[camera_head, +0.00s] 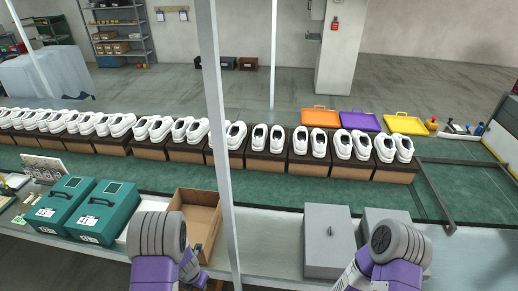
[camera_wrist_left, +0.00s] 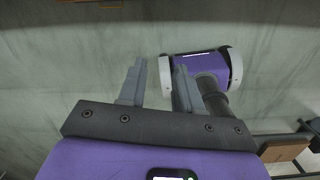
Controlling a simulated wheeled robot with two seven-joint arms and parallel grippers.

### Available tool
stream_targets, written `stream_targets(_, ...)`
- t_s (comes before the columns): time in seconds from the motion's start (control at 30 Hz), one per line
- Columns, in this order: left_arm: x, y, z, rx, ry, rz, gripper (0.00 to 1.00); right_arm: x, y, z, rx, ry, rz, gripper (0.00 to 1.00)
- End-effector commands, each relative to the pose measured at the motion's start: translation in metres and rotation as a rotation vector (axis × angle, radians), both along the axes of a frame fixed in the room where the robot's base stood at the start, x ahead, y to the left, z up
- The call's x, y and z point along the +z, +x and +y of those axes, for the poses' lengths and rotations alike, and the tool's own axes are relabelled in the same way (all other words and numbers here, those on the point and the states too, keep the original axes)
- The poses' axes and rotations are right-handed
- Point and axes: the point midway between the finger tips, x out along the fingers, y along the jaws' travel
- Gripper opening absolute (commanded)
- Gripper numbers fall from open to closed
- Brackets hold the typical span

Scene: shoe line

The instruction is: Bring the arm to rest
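My left gripper (camera_wrist_left: 158,82) shows in the left wrist view with its two grey fingers apart and nothing between them. Grey floor lies beyond the fingers, and a purple part of my own body is close to the right finger. In the head view, my left arm (camera_head: 160,245) is at the bottom left of centre, in front of an open cardboard box (camera_head: 205,216). My right arm (camera_head: 395,250) is at the bottom right, by the grey boxes (camera_head: 328,238). Its gripper is not seen in either view.
Pairs of white shoes stand on boxes in a row along the green line (camera_head: 300,194). Two teal cases (camera_head: 62,200) lie at the left. Orange, purple and yellow trays (camera_head: 405,124) lie behind the row. A thin grey post (camera_head: 222,150) crosses the view.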

Motion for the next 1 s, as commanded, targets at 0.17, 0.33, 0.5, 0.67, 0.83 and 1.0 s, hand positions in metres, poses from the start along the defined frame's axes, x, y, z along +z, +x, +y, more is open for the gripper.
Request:
stream_targets(0.17,-0.037,-0.022,-0.005,-0.248,0.016,0.029,0.34,-0.024,0.002,0.0,-0.001,-0.001,-0.003,0.43)
stream_targets(0.33,-0.072,-0.047,-0.012,-0.559,0.02,0.049,0.34,-0.047,0.002,0.0,-0.001,0.0,-0.002,0.43)
stream_targets(0.5,-0.121,-0.081,-0.03,-1.033,0.004,0.037,0.34,-0.083,0.002,0.0,-0.001,0.0,-0.002,0.43)
stream_targets(0.67,-0.162,-0.112,-0.056,-1.555,-0.018,-0.047,0.34,-0.12,0.003,0.0,-0.001,0.0,-0.002,0.43)
stream_targets(0.83,-0.192,-0.136,-0.087,-2.061,-0.009,-0.216,0.34,-0.154,0.003,0.0,-0.001,0.0,-0.002,0.43)
stream_targets(1.0,-0.204,-0.15,-0.11,-2.392,0.039,-0.38,0.34,-0.174,0.003,0.0,-0.001,0.0,-0.002,0.43)
